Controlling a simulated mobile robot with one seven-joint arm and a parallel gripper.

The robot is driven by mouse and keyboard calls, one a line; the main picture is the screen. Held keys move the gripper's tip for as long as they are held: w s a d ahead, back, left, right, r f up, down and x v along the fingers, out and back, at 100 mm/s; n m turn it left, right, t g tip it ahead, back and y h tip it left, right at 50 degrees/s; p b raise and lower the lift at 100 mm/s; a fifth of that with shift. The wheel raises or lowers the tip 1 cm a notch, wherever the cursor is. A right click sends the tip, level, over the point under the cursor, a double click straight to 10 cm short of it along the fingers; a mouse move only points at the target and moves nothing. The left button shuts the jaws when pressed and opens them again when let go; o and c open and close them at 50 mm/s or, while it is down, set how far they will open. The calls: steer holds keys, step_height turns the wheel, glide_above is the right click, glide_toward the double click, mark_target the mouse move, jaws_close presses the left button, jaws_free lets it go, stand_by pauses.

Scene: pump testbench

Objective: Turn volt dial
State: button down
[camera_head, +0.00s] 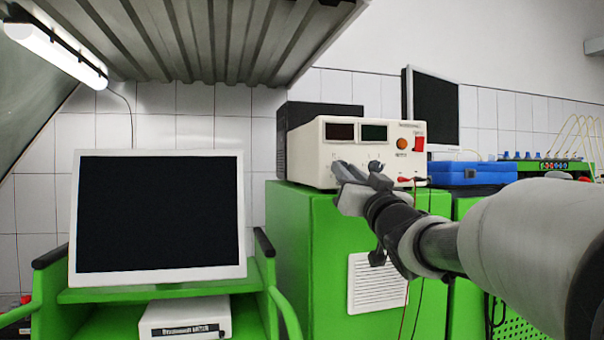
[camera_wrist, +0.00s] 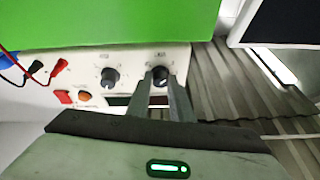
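The cream power supply (camera_head: 328,172) stands on the green cabinet and has two dark dials on its front. In the wrist view, where the panel appears upside down, one dial (camera_wrist: 160,76) sits between the two fingertips of my gripper (camera_wrist: 160,78). The other dial (camera_wrist: 110,77) is to its left, clear of the fingers. In the head view my gripper (camera_head: 352,172) is at the panel's lower left and hides the first dial; the other dial (camera_head: 375,166) shows to its right. The fingers are apart; whether they press on the dial is unclear. The dial labels are unreadable.
Red and black plugs (camera_wrist: 58,67) with cables stick out of the panel beside the dials. A red switch (camera_head: 419,144) and orange button (camera_head: 402,143) are on its right side. A green cabinet (camera_head: 320,240) is below; a monitor (camera_head: 158,215) stands left.

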steer(key=shift+a+f+m+h+b, duration=0.1)
steer(key=shift+m+h+b, duration=0.35)
steer(key=shift+m, duration=0.15)
steer(key=shift+s+a+r+m+g+h+p, duration=0.25)
steer(key=shift+m+g+h+p, duration=1.2)
steer(key=shift+m, duration=2.6)
steer(key=shift+w+a+r+m+g+h+p, duration=0.1)
steer(key=shift+w+r+m+g+h+p, duration=0.45)
steer(key=shift+m+p, duration=2.65)
steer(key=shift+s+a+r+m+g+h+p, duration=0.1)
steer(key=shift+s+m+g+h+p, duration=0.8)
steer(key=shift+m, duration=3.95)
steer(key=shift+w+f+h+p, duration=0.1)
steer(key=shift+w+h+p, duration=0.2)
steer(key=shift+w+h, duration=0.2)
